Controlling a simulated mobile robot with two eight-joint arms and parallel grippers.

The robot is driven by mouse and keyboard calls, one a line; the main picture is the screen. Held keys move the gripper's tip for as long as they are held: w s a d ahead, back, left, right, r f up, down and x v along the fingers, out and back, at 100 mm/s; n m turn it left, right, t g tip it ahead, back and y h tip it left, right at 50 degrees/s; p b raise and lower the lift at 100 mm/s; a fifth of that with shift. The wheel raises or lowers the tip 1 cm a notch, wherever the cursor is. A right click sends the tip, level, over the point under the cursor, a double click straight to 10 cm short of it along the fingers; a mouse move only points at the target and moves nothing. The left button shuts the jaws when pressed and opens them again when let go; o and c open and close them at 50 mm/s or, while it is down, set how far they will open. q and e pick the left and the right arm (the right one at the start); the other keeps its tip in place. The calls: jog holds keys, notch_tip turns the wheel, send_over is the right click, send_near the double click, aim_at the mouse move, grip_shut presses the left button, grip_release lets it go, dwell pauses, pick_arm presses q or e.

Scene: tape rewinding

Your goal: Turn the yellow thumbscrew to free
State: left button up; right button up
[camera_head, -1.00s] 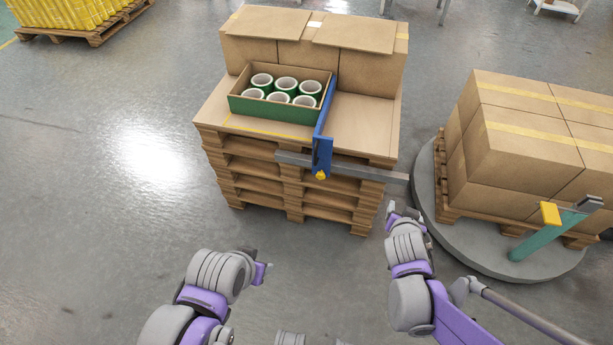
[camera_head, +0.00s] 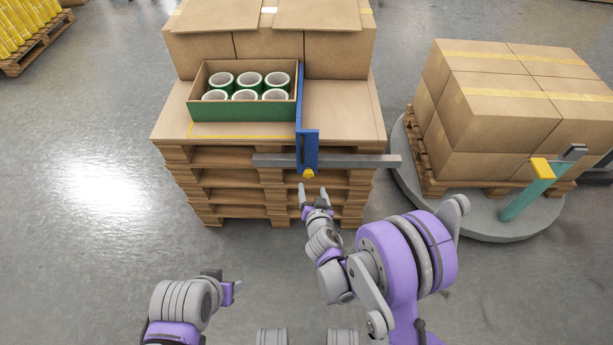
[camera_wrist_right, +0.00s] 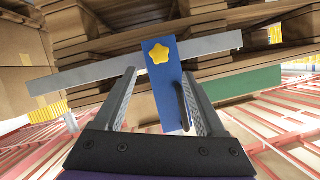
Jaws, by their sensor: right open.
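The yellow thumbscrew (camera_head: 308,173) sits at the lower end of a blue bracket (camera_head: 308,146) on a grey horizontal bar (camera_head: 360,160) at the pallet's front. In the right wrist view the thumbscrew (camera_wrist_right: 160,53) is a star-shaped knob on the blue plate (camera_wrist_right: 163,85). My right gripper (camera_head: 313,191) is open just below and in front of the thumbscrew, apart from it. In the right wrist view its two fingers (camera_wrist_right: 160,97) frame the blue plate, with the knob beyond the tips. My left gripper (camera_head: 230,283) is low in the head view, far from the bracket; its jaws are unclear.
A green-fronted box (camera_head: 242,113) of white-and-green tape rolls (camera_head: 248,82) stands on the stacked pallets (camera_head: 225,180), with cartons (camera_head: 335,50) behind. At right, cartons (camera_head: 500,105) stand on a round grey platform (camera_head: 470,222) beside a green post (camera_head: 525,195).

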aim_at(309, 175)
jog(key=b+x, duration=0.1)
jog(key=x, duration=0.8)
jog(key=shift+b, duration=0.3)
grip_shut()
